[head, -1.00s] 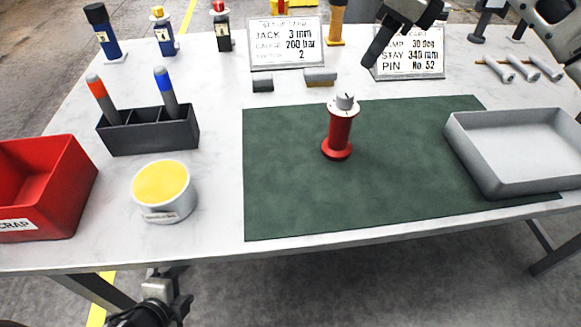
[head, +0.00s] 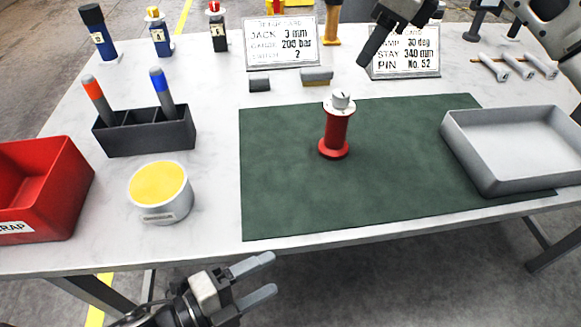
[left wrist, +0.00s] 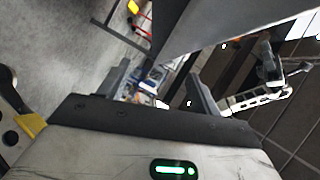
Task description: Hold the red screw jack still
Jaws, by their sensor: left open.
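The red screw jack (head: 337,127) stands upright on the green mat (head: 300,195) in the head view, with a pale grey cap on its top. My left gripper (head: 263,278) is open and empty below the table's front edge, apart from the jack and to its lower left. Its two fingers also show in the left wrist view (left wrist: 160,90), with nothing between them; the jack cannot be made out there. My right gripper (head: 375,48) is over the back of the table, in front of the right card. Whether its fingers are open cannot be told.
A red scrap bin (head: 50,205), a yellow-topped round tin (head: 160,190) and a dark pen holder (head: 145,135) stand on the left. A grey tray (head: 490,180) overlaps the mat's right side. Two cards (head: 280,45) (head: 405,50) stand behind. The mat around the jack is clear.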

